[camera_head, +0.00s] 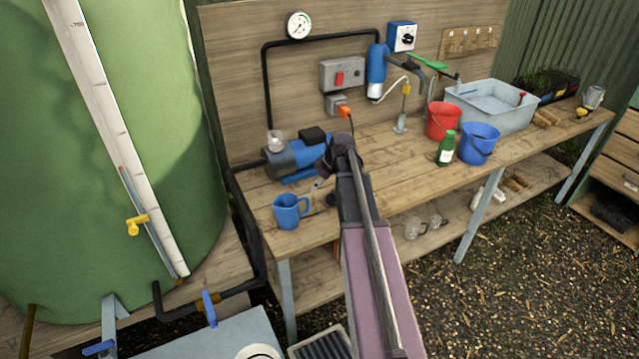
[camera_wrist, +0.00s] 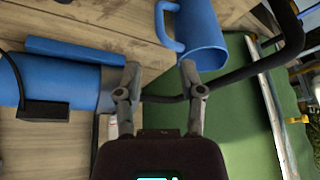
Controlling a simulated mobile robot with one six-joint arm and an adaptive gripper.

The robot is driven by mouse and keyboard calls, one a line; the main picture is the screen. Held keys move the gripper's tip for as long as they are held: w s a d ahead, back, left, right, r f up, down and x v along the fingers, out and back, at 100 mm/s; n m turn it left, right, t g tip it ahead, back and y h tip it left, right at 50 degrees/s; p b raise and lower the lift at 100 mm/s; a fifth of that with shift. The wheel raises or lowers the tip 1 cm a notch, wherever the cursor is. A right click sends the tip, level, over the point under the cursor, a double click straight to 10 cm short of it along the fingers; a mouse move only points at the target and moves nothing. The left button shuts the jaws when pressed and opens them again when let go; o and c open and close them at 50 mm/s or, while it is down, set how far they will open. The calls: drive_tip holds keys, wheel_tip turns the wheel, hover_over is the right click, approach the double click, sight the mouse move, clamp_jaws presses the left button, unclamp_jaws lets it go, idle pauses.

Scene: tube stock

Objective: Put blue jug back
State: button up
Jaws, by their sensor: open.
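The blue jug (camera_head: 289,212) stands upright at the left end of the wooden bench, its handle on the right side. In the wrist view the jug (camera_wrist: 205,32) is at the top, right of centre, with its handle to the left. My gripper (camera_head: 317,184) is just right of and behind the jug, partly hidden by my own arm. In the wrist view its two fingers (camera_wrist: 160,76) are spread with nothing between them. The right fingertip appears close to the jug; I cannot tell if it touches.
A blue pump (camera_head: 297,158) stands behind the jug. A black pipe (camera_head: 254,215) runs past the bench's left end beside the green tank (camera_head: 140,150). Red (camera_head: 443,120) and blue buckets (camera_head: 478,143), a green bottle (camera_head: 446,150) and a grey basin (camera_head: 490,110) stand farther right.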

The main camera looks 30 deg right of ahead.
drive_tip(key=shift+a, duration=0.1)
idle(0.5)
drive_tip(key=s+a+f+m+g+h, duration=0.1)
drive_tip(key=s+a+m+g+h, duration=0.2)
drive_tip(key=s+a, duration=1.6)
drive_tip(key=a+m, duration=0.3)
drive_tip(key=a, duration=0.1)
drive_tip(key=shift+s+f+m+g, duration=0.25)
drive_tip(key=shift+f+m+g, duration=0.05)
drive_tip(key=shift+g, duration=0.1)
